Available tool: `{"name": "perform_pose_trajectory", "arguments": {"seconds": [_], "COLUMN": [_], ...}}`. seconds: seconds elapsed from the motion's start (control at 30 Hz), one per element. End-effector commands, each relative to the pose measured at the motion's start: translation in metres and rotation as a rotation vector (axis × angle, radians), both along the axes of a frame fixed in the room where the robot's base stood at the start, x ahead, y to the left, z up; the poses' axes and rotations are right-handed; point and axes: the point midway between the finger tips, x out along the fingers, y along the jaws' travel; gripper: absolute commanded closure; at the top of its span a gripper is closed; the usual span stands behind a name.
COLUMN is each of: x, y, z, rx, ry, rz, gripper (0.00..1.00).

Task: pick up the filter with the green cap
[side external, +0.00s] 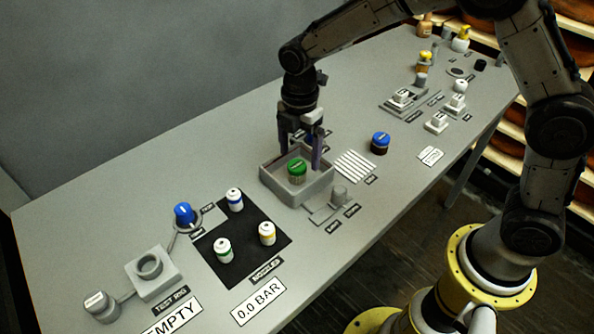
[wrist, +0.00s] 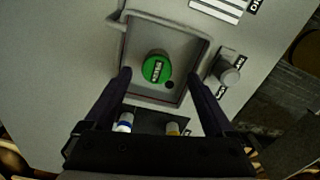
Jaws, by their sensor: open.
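The filter with the green cap (side external: 297,169) stands upright in a shallow grey square tray (side external: 313,197) in the middle of the table. My gripper (side external: 302,158) is open and points down over the tray. In the wrist view my two fingers (wrist: 158,80) are spread wide, on either side of the tray, with the green cap between and a little beyond them. Nothing is held. How far the fingertips are above the cap is hard to tell.
A blue-capped filter (side external: 380,141) stands right of the tray. A black mat (side external: 238,258) with several small bottles lies at front left, beside the grey test rig (side external: 152,272). A small grey post (side external: 340,193) stands close to the tray.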

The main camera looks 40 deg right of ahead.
Motion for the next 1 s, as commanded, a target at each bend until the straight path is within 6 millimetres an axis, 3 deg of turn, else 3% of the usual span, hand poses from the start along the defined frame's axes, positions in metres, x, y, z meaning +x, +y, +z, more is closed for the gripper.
{"name": "perform_pose_trajectory", "arguments": {"seconds": [0.3,0.6,1.0], "x": [0.003,0.003,0.003], "y": [0.004,0.005,0.005], "z": [-0.041,-0.044,-0.044], "rx": [0.0,0.0,0.0], "ry": [0.002,0.001,0.0], "rz": [0.0,0.0,0.0], "gripper": [0.11,0.13,0.85]}}
